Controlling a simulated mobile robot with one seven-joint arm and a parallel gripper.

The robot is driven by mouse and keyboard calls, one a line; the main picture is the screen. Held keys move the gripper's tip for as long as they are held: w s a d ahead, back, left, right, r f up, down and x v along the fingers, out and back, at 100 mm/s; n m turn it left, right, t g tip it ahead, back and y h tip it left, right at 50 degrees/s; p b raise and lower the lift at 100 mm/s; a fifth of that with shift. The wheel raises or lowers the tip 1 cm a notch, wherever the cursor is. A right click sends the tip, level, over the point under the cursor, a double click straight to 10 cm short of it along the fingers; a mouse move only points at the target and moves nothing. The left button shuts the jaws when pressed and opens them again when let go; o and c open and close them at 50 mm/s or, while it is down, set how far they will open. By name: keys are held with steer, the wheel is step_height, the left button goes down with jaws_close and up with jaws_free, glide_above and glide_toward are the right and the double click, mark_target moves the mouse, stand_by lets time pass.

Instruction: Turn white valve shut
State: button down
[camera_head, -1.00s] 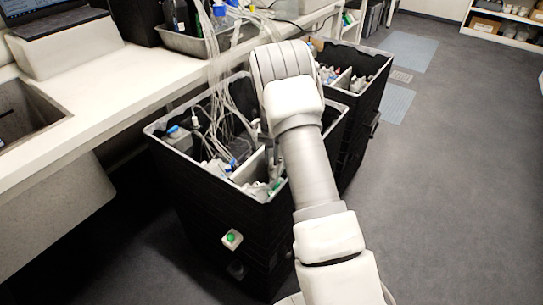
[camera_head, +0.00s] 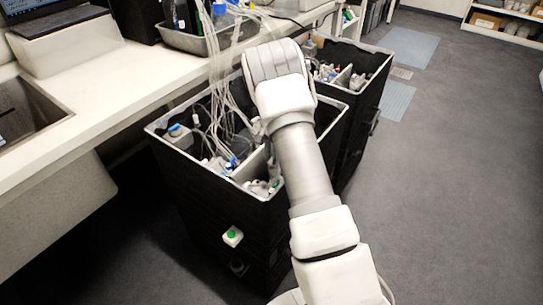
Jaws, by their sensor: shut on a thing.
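My arm (camera_head: 302,165) reaches over the near black bin (camera_head: 215,225). A small part of my gripper (camera_head: 258,130) shows at the left edge of the arm, low inside the bin's opening. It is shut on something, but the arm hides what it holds. I cannot make out the white valve for certain. Whitish fittings (camera_head: 262,187) lie in the bin's front right corner, beside a pale divider. Clear tubes (camera_head: 222,95) run up from the bin, with blue and white fittings among them.
A white bench (camera_head: 100,115) with a metal tray (camera_head: 195,42) and a sink runs along the left. A second black bin (camera_head: 360,120) with small bottles stands behind. A green button (camera_head: 232,234) is on the near bin's front. The floor on the right is clear.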

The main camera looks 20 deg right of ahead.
steer(key=c, duration=0.8)
jaws_free()
steer(key=shift+c, duration=0.2)
steer(key=shift+n, duration=0.3)
